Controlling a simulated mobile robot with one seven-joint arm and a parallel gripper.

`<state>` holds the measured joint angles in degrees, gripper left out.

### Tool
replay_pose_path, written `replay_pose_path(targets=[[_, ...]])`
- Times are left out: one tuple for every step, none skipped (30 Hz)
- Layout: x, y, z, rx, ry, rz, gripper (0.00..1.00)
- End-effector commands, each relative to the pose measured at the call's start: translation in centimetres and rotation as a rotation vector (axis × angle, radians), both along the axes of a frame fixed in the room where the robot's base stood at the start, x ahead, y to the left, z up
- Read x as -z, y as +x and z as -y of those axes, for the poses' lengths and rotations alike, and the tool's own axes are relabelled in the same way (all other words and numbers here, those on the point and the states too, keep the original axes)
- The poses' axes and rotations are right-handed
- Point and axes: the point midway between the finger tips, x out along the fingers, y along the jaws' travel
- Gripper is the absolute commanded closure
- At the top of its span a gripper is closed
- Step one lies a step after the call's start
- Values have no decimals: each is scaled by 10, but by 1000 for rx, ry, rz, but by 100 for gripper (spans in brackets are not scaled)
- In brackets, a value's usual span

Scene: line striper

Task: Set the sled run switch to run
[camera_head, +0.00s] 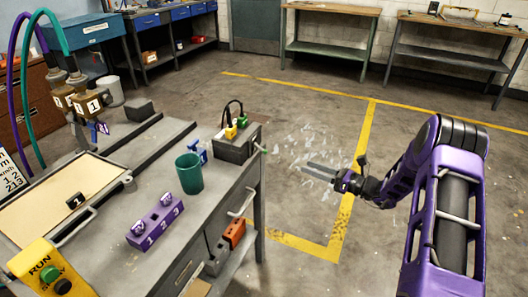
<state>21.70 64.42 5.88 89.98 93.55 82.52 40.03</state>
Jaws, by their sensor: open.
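A yellow switch box (28,262) marked RUN sits at the near left corner of the bench, cut off by the picture's bottom edge. It has a green round part (50,274) and a black round part (62,286) on its face. I cannot tell which position the switch is in. My gripper (309,169) is open and empty, its fingers pointing left over the floor to the right of the bench. It is far from the switch box and touches nothing.
The bench (225,195) carries a green cup (189,174), a purple numbered block (156,222), a grey box (237,146) with cables and a cream panel (60,198). A purple and a green hose rise at left.

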Motion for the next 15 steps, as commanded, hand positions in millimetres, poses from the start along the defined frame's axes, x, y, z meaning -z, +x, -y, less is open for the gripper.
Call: replay_pose_path(targets=[[0, 1, -4, 0, 3, -1, 48], [0, 3, -7, -1, 3, -1, 48], [0, 5, -12, -2, 3, 0, 48], [0, 7, -16, -4, 2, 1, 48], [0, 9, -21, -5, 2, 1, 48], [0, 12, -29, -5, 1, 1, 48], [1, 15, -34, -4, 0, 1, 48], [1, 18, -40, -5, -1, 2, 48], [1, 21, -48, -5, -1, 2, 48], [1, 24, -55, -6, 0, 2, 48], [1, 27, -61, -6, -1, 2, 48], [1, 31, -68, -5, -1, 2, 48], [1, 34, -75, -6, -1, 2, 48], [1, 36, -80, -6, -1, 2, 48], [0, 40, -89, -6, -1, 3, 48]])
